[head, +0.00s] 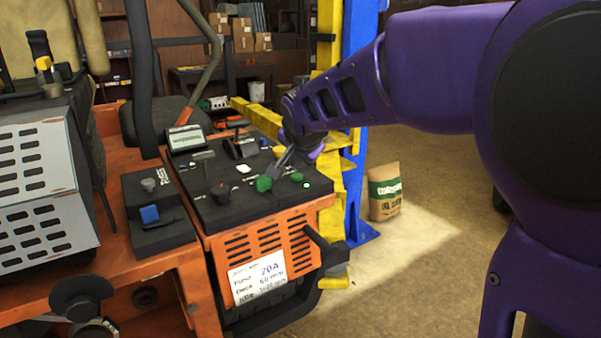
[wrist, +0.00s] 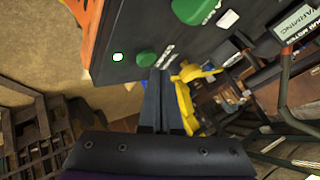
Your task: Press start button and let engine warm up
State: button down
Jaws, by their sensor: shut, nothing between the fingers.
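The black control panel (head: 232,195) is on the orange mower. It carries a larger green knob (head: 264,183) and a smaller green button (head: 297,177); I cannot read which is the start button. A small pale light (head: 306,185) sits beside the smaller button and shows white with a green rim in the wrist view (wrist: 118,57). My gripper (head: 275,174) is shut and empty over the panel's right part. In the wrist view its tips (wrist: 160,72) are just below the smaller green button (wrist: 146,58), with the larger green one (wrist: 195,10) farther up. Contact cannot be told.
A blue switch (head: 149,214) is on a box to the left. A yellow and blue lift post (head: 355,130) stands behind, with a paper sack (head: 385,192) beside it.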

aim_at(297, 178)
jog(key=shift+r, duration=0.1)
jog(key=shift+r+p, duration=1.5)
jog(key=shift+r, duration=0.95)
jog(key=shift+w, duration=0.1)
